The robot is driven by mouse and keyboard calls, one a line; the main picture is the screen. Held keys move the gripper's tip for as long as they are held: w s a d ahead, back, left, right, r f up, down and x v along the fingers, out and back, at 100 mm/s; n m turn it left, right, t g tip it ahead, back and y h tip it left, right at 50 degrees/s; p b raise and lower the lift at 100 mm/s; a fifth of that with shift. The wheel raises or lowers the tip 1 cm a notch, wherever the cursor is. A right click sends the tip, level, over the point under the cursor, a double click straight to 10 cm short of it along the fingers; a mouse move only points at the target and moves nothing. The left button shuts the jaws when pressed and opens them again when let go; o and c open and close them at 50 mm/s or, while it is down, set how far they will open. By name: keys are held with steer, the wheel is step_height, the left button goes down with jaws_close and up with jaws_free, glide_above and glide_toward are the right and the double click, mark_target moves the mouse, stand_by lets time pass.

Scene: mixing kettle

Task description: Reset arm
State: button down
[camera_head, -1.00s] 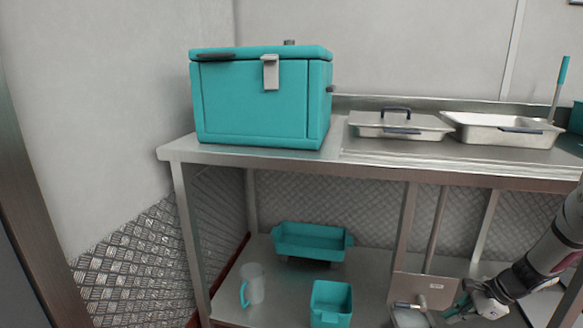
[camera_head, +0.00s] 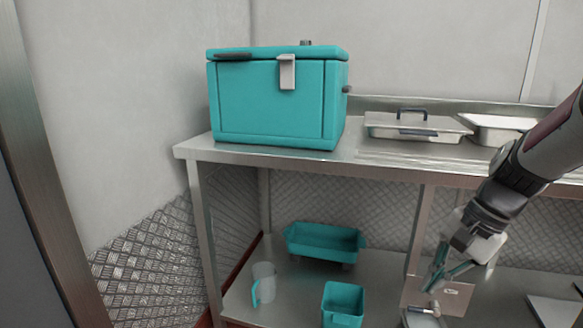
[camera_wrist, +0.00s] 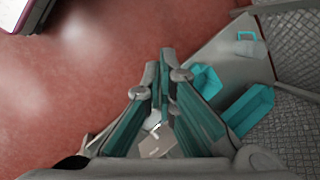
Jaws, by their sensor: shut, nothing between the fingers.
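My gripper (camera_head: 433,287) is at the lower right of the head view, in front of the steel bench. Its teal-lined fingers are shut and hold nothing. In the wrist view the gripper (camera_wrist: 166,52) points out over the red floor, with its fingertips close together.
A teal insulated box (camera_head: 270,100) and a lidded steel tray (camera_head: 415,128) stand on the bench top (camera_head: 290,160). The lower shelf holds a teal tub (camera_head: 325,243), a teal bin (camera_head: 343,303) and a clear jug (camera_head: 264,282).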

steer(key=s+a+r+n+h, duration=0.1)
steer(key=s+a+r+n, duration=0.25)
steer(key=s, duration=0.45)
steer(key=s+a+r+n+h, duration=0.1)
steer(key=s+a+r+n, duration=0.2)
steer(key=s, duration=0.4)
steer(key=s+f+n+h, duration=0.15)
steer(key=s+n, duration=0.25)
steer(key=s, duration=0.9)
step_height(320, 180, up, 35)
steer(key=t+p, duration=0.3)
steer(key=p, duration=3)
steer(key=shift+w+h, duration=0.15)
steer(key=shift+h, duration=0.2)
